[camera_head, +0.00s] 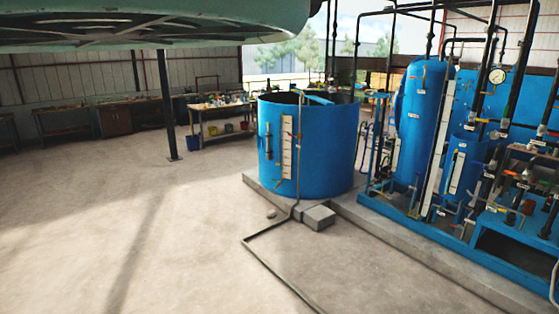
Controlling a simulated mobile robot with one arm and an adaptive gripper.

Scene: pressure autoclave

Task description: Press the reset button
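No reset button can be made out in the head view. A large blue open-topped tank (332,150) stands on a low concrete plinth near the middle, with a pale vertical gauge strip (287,148) on its front. To its right are a tall blue pressure vessel (419,120) and a smaller blue vessel (462,165) on a blue frame, with dark pipes and a round dial gauge (497,76). Small labels on them are too small to read. My gripper is not in view.
The concrete floor (150,220) at left and centre is open. A pipe (265,257) runs along the floor beside a grey block (319,217). A dark post (167,105) stands at left. Workbenches (225,115) line the back. A large pale green structure (150,22) hangs across the top left.

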